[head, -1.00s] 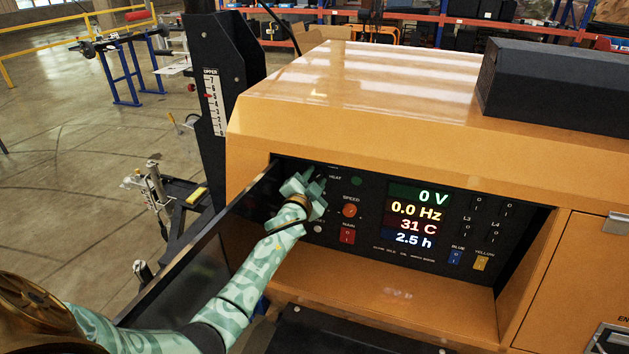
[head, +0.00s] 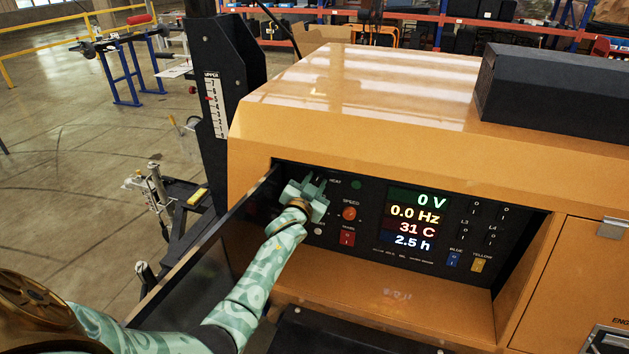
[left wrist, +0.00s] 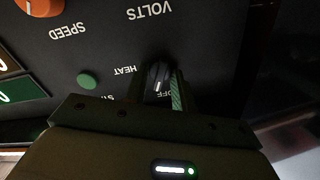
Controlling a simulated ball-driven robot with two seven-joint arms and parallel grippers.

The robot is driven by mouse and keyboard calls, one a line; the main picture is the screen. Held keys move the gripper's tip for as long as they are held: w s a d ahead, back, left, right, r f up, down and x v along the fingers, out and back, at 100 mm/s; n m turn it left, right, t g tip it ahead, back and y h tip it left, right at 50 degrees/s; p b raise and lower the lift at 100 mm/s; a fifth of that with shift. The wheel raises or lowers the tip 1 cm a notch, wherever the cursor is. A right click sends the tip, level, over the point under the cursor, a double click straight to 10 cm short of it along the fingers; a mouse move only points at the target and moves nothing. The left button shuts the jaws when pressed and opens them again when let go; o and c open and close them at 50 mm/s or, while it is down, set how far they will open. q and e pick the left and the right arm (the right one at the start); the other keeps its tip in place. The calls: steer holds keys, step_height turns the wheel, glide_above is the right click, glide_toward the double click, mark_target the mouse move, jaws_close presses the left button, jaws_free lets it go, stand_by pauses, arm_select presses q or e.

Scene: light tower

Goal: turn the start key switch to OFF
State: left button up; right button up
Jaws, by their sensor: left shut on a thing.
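The start key switch (left wrist: 158,76) is a small black knob on the dark control panel. In the left wrist view it sits between my left gripper's fingers (left wrist: 157,88), beside the upside-down labels HEAT and OFF. A pale mark shows on the knob near the OFF label, but its exact setting is hard to read. In the head view my left gripper (head: 314,184) is at the panel's upper left and hides the switch. It is shut on the switch. My right gripper is not in view.
The panel is recessed in an orange housing (head: 350,129). The orange SPEED knob (head: 349,214), red MAIN switch (head: 347,238) and green lamp (head: 356,184) are close by. The display (head: 411,219) reads 0 V. An open dark door (head: 205,253) stands left of the arm.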

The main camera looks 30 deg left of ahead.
arm_select(q)
steer(key=n+p, duration=0.1)
steer(key=n, duration=0.2)
steer(key=shift+n+p, duration=0.3)
steer(key=shift+p, duration=0.1)
steer(key=shift+n, duration=0.5)
steer(key=shift+f, duration=0.1)
steer(key=o, duration=0.6)
steer(key=p+v, duration=0.3)
steer(key=v, duration=1.3)
steer(key=shift+s, duration=0.2)
steer(key=shift+d, duration=0.2)
